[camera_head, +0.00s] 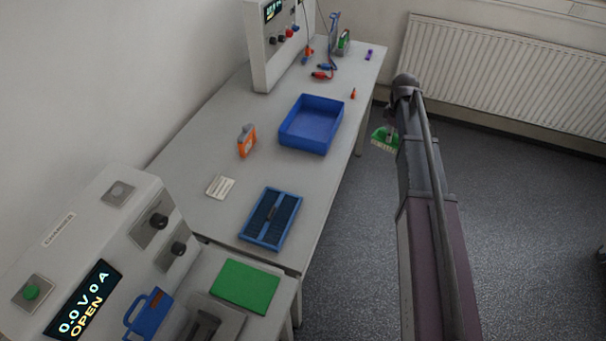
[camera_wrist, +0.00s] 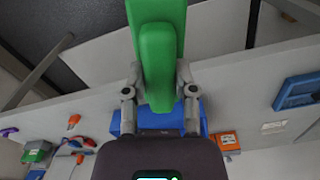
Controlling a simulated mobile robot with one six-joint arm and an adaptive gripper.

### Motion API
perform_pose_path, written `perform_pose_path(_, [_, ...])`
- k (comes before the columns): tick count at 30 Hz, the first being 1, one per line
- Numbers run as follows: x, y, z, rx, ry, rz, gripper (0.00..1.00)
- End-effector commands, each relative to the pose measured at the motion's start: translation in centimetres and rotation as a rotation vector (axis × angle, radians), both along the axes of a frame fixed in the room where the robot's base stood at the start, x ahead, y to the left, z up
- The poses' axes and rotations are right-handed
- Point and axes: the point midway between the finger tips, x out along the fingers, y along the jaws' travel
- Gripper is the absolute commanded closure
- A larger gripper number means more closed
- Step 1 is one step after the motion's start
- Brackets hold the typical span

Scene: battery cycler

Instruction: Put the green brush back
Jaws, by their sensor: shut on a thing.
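The green brush (camera_head: 382,140) hangs from my gripper (camera_head: 391,119) in the head view, over the floor to the right of the bench. In the wrist view my gripper (camera_wrist: 160,80) is shut on the brush (camera_wrist: 160,38), its two grey fingers pressing either side of the green body. Pale bristles show at the brush's lower edge in the head view. The brush is clear of the bench. Another green item (camera_head: 344,39) stands in a grey holder at the bench's far end; I cannot tell exactly what it is.
The long grey bench (camera_head: 218,153) carries an empty blue tray (camera_head: 283,136), an orange item (camera_head: 246,141), a small white block (camera_head: 220,186) and a blue slotted rack (camera_head: 246,235). A green mat (camera_head: 245,285) lies nearer. A radiator (camera_head: 500,80) lines the back wall. The floor is open.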

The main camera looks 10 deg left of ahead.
Motion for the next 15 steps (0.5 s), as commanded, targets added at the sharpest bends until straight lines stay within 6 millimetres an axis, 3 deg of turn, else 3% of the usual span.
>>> perform_pose_path(1, [-1.8,1.3,-0.5,0.0,0.0,0.018,1.0])
perform_pose_path(9, [-9.8,8.2,-2.1,0.0,0.0,0.128,1.0])
perform_pose_path(15, [-15.4,11.9,-3.1,0.001,0.0,0.202,1.0])
